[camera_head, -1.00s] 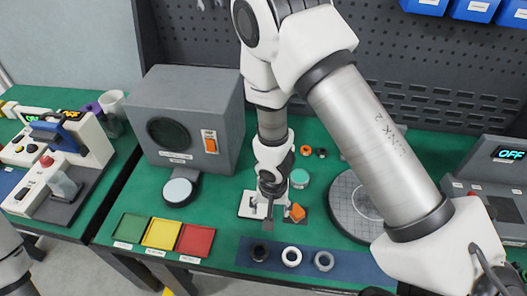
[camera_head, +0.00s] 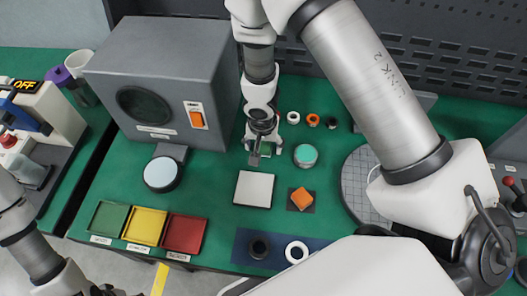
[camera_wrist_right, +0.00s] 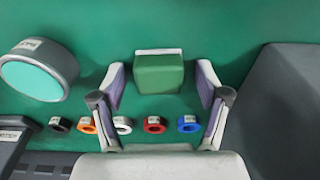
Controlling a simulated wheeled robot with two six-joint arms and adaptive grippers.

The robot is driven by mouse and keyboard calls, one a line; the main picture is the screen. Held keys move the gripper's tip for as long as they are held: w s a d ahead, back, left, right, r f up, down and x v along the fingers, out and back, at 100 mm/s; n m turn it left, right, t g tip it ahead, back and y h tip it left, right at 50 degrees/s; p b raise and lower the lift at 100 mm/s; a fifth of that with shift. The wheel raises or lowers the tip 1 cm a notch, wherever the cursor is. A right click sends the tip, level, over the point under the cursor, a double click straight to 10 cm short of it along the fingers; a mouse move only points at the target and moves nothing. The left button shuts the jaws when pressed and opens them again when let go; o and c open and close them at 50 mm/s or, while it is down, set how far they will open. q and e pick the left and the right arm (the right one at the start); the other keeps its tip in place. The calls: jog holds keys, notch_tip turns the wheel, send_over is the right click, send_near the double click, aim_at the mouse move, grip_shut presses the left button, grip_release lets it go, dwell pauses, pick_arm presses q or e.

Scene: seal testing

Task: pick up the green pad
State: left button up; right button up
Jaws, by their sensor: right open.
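The green pad (camera_wrist_right: 160,72) is a small green block on the green bench top, with a pale strip along its far edge. In the right wrist view it lies between the spread fingers of my right gripper (camera_wrist_right: 160,80), with a gap on both sides. In the head view my right gripper (camera_head: 262,157) points down behind the white square plate, and the pad (camera_head: 267,149) is partly hidden by it. My left arm enters at the lower left of the head view; only dark parts of its end show at the bottom edge, so its jaws cannot be judged.
A white plate (camera_head: 254,189), orange block (camera_head: 301,198) and teal-topped round piece (camera_head: 306,155) stand close by. Several small rings lie behind. A grey box (camera_head: 165,85) stands to the left, a round grey plate (camera_head: 363,180) to the right. Green, yellow and red trays (camera_head: 183,234) sit at front left.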

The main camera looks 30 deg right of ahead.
jog(key=shift+s+a+r, duration=0.1)
jog(key=shift+s+r, duration=0.1)
jog(key=shift+r, duration=0.05)
jog(key=c, duration=1.2)
